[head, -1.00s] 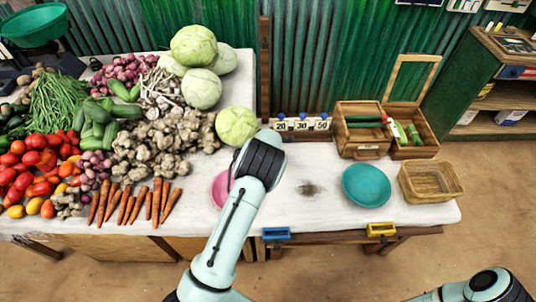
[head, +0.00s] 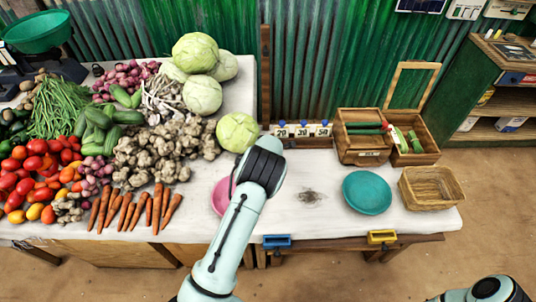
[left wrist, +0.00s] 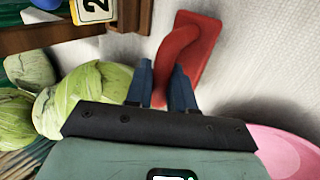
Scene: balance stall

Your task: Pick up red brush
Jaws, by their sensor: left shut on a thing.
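The red brush (left wrist: 194,48) shows in the left wrist view, with a flat red block and a curved red handle. My left gripper (left wrist: 161,74) is shut on its handle, one blue-grey finger on each side. The brush is close to the white tabletop; I cannot tell whether it touches it. In the head view my left arm hides the brush and the gripper's fingers. My right gripper is out of view.
A pink plate (head: 221,196) lies beside my left wrist, and a cabbage (head: 238,131) is close behind it. Number cards (head: 302,130), a wooden box (head: 360,154), a teal bowl (head: 367,193) and a basket (head: 431,188) stand to the right. The white tabletop (head: 310,222) between plate and bowl is mostly clear.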

